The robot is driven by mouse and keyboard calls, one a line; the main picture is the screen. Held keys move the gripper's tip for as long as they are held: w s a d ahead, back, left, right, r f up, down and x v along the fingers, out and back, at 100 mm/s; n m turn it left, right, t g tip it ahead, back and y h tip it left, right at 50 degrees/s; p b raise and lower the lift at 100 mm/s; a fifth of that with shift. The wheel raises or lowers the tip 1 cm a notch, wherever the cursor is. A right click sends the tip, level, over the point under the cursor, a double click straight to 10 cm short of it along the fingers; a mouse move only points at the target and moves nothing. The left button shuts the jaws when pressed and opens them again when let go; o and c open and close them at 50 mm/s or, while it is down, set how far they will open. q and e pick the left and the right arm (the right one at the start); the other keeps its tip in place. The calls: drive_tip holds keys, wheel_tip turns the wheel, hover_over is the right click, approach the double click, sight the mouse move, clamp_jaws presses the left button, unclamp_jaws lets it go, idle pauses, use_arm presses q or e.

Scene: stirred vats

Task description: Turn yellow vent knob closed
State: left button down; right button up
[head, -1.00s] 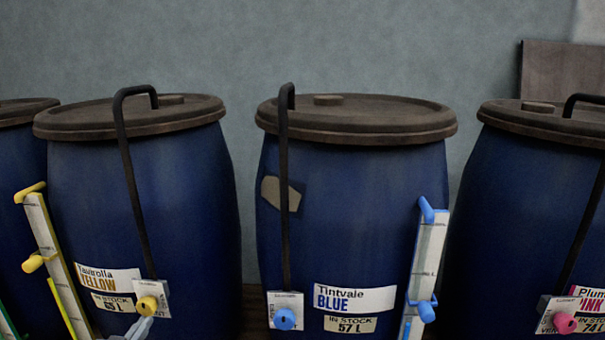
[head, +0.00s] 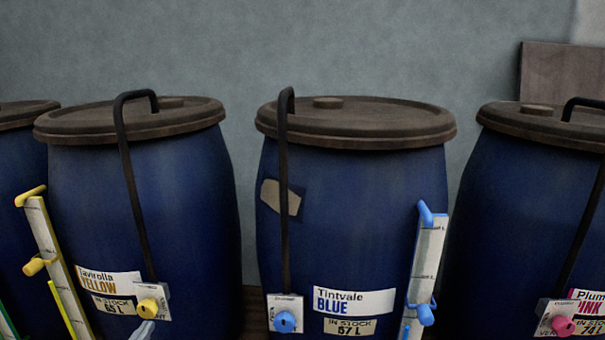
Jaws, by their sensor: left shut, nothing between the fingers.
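The yellow vent knob (head: 147,308) sits on a small white plate low on the front of the Tavirolla Yellow vat (head: 185,210). The plate is at the foot of a black bent pipe (head: 131,180). My left gripper (head: 144,328) shows only as a pale grey tip at the bottom edge, just below the knob. It is shut with nothing in it, and it covers the lower part of the plate. I cannot tell whether it touches the knob. The knob's turn mark is too small to read. My right gripper is not in view.
A gauge strip (head: 55,265) with yellow fittings (head: 34,267) stands left of the knob. To the right are the Tintvale Blue vat (head: 350,200) with its blue knob (head: 285,321), and another vat (head: 500,200) with a pink knob (head: 562,325). A narrow gap separates the vats.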

use_arm(q)
drive_tip(key=shift+s+a+p, duration=0.15)
drive_tip(key=shift+s+p, duration=0.35)
drive_tip(key=shift+s, duration=0.9)
drive_tip(key=shift+s+a+p, duration=0.1)
drive_tip(key=shift+s+p, duration=0.4)
drive_tip(key=shift+s, duration=0.9)
drive_tip(key=shift+f, duration=0.1)
